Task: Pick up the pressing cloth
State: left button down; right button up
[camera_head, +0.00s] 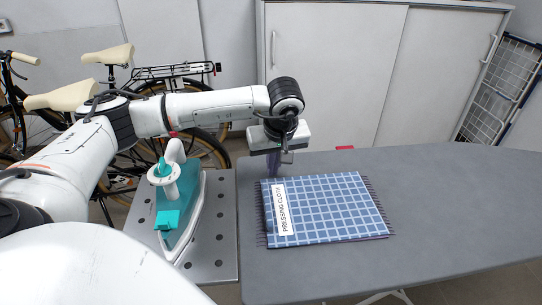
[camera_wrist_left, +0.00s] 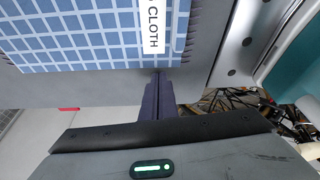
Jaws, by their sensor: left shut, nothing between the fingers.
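The pressing cloth (camera_head: 332,208) is a folded blue cloth with a white grid, fringed edges and a white label. It lies flat on the grey ironing board (camera_head: 450,200) in the head view, and part of it fills the top of the left wrist view (camera_wrist_left: 80,35). My left gripper (camera_head: 275,172) is at the cloth's far left corner, with fingers pointing down. In the left wrist view its fingers (camera_wrist_left: 158,85) are together and empty, close to the cloth's edge near the label. I cannot tell whether they touch it. My right gripper is not in view.
A teal and white iron (camera_head: 178,205) rests on a perforated metal plate (camera_head: 225,215) left of the cloth. Bicycles (camera_head: 130,90) and white cabinets (camera_head: 335,80) stand behind. A drying rack (camera_head: 500,90) leans at the right. The board right of the cloth is clear.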

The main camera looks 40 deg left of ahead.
aim_at(278, 188)
pick_arm(q)
jog(key=shift+s+d, duration=0.1)
jog(key=shift+s+d, duration=0.45)
jog(key=shift+d, duration=0.3)
jog(key=shift+s+d, duration=0.5)
jog(key=shift+d, duration=0.25)
jog(key=shift+s+d, duration=0.45)
jog(key=shift+d, duration=0.3)
